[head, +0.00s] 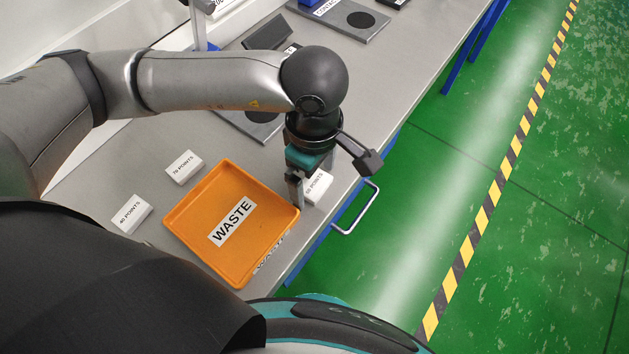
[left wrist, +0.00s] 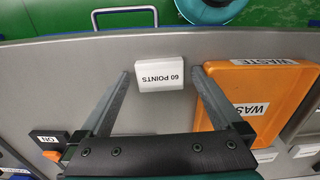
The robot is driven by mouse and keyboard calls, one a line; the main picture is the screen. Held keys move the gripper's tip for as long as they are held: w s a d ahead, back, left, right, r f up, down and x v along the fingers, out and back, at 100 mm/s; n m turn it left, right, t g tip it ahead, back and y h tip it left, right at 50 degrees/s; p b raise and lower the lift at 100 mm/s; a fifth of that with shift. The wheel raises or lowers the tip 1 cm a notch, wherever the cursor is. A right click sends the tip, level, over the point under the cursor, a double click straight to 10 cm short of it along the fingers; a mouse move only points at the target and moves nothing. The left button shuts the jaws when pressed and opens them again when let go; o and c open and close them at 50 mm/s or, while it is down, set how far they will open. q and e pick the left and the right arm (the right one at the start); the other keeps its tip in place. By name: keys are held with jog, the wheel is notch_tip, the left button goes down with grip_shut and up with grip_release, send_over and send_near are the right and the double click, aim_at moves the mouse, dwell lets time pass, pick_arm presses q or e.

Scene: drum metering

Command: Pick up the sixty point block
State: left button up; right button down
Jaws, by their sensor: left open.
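The sixty point block (left wrist: 161,76) is white and reads "60 POINTS" in the left wrist view. It lies on the grey bench, near the front edge. It also shows in the head view (head: 319,188), partly hidden by my left gripper (head: 301,192). My left gripper is open and points down at the block. In the left wrist view its fingertips (left wrist: 160,72) lie on either side of the block, with visible gaps; I cannot tell how high they are above the bench. My right gripper is not in view.
An orange WASTE tray (head: 193,205) lies close beside the block. Blocks reading 70 points (head: 184,167) and 40 points (head: 132,214) lie beyond the tray. A metal handle (head: 358,209) sticks out from the bench front. An ON-labelled device (left wrist: 48,143) shows in the left wrist view.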

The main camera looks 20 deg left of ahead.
pick_arm(q)
jog(key=c, duration=1.3)
jog(key=shift+r, duration=0.15)
